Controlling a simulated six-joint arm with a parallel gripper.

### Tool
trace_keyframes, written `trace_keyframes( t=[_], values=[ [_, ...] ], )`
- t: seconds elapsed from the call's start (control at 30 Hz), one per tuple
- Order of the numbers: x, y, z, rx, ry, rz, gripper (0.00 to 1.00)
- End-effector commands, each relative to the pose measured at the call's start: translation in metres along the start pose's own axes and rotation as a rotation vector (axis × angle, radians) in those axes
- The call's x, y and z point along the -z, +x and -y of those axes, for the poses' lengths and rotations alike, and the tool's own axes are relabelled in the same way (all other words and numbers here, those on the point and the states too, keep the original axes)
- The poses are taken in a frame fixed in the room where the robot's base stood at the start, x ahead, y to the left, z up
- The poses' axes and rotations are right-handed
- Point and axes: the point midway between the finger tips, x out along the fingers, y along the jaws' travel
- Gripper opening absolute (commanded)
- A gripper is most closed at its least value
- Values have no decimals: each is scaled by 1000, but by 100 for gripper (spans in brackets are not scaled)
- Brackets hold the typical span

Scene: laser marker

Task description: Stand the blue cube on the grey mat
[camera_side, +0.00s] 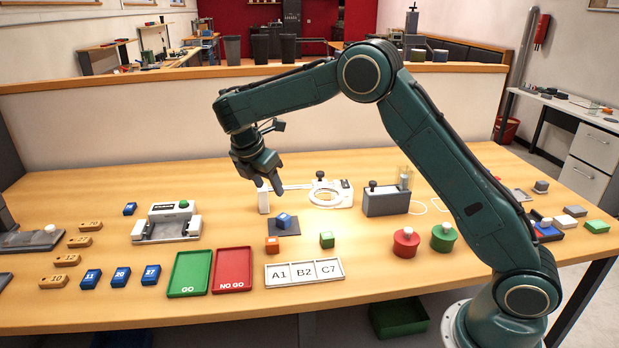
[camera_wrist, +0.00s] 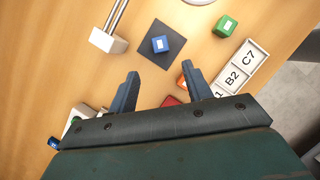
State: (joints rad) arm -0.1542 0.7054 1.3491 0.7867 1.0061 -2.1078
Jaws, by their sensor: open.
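The blue cube (camera_side: 284,220) has a pale label on its top face and sits on the dark grey mat (camera_side: 290,233), near the mat's middle. In the wrist view the blue cube (camera_wrist: 159,43) lies inside the edges of the mat (camera_wrist: 180,40), with bare mat on all sides. My gripper (camera_side: 268,190) is above the table, up and to the left of the cube in the side view. In the wrist view my gripper (camera_wrist: 160,74) shows its two fingers wide apart with nothing between them, and the cube is beyond the fingertips. The gripper is apart from the cube.
The label strip (camera_side: 304,272), red tray (camera_side: 232,270) and green tray (camera_side: 188,273) lie nearer the front. A white ring fixture (camera_side: 323,197) stands behind.

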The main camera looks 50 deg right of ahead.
Motion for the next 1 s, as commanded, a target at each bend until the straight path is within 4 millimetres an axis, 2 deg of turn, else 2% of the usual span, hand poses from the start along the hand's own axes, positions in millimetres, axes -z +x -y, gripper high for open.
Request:
trace_keyframes(
  t=[0.33,0.53,0.77,1.0],
  values=[
    [-2,-4,2,-6,18,-4,50],
    [-13,-25,15,-35,110,-25,50],
    [-32,-64,48,-88,308,-79,50],
    [-48,-99,93,-137,535,-156,50]
  ],
)
